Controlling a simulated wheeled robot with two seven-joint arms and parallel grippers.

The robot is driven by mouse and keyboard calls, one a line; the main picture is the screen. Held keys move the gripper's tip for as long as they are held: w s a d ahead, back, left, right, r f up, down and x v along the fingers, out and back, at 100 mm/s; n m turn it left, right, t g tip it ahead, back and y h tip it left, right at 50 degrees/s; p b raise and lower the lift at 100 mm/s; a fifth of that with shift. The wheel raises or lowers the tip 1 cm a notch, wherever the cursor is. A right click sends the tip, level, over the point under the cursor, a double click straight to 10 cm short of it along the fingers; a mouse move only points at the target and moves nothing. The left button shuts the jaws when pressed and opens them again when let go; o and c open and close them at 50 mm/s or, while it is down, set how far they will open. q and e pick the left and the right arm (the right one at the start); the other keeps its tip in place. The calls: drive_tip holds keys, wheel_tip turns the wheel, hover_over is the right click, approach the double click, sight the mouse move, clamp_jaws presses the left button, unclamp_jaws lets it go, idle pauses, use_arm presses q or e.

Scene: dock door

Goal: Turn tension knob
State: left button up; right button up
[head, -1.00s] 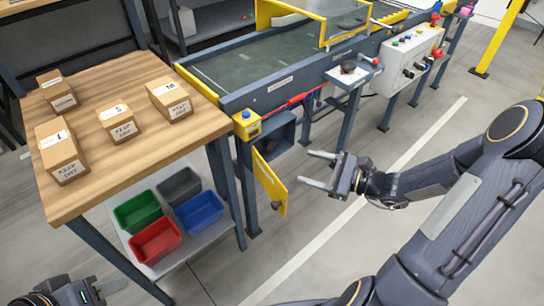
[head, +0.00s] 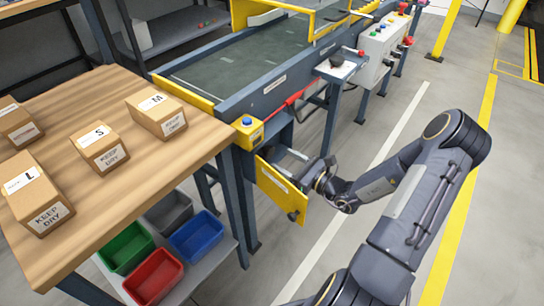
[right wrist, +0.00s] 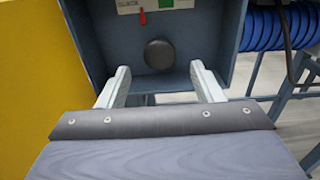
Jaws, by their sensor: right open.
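The dark round knob (right wrist: 158,54) is on the back wall of a blue-grey open box (right wrist: 200,28) in the right wrist view. My right gripper (right wrist: 160,72) is open there, with one finger at each side of the knob's line and the knob beyond the tips, apparently untouched. In the head view my right gripper (head: 293,160) reaches in behind the open yellow door (head: 280,190) under the conveyor's end. The knob is hidden in that view. My left gripper is out of view.
Above the knob are a red pointer (right wrist: 142,17) and a green patch (right wrist: 175,4). The yellow door panel (right wrist: 30,70) stands close at left. A blue coiled hose (right wrist: 290,28) is at right. The wooden table (head: 90,185) with boxes is left of the conveyor.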

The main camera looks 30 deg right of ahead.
sight(272, 155)
drive_tip(key=shift+b+x, duration=0.3)
drive_tip(key=shift+x, duration=1.95)
drive_tip(key=c, duration=1)
drive_tip(key=shift+o, duration=0.2)
drive_tip(key=shift+s+r+m+p, duration=0.15)
drive_tip(key=shift+m+p, duration=0.45)
drive_tip(key=shift+p, duration=0.4)
drive_tip(key=m+p, duration=0.5)
drive_tip(key=shift+a, duration=0.1)
drive_tip(key=m+p, duration=0.3)
drive_tip(key=m, duration=0.1)
drive_tip(key=shift+m+p, duration=1.15)
drive_tip(key=shift+m, duration=1.05)
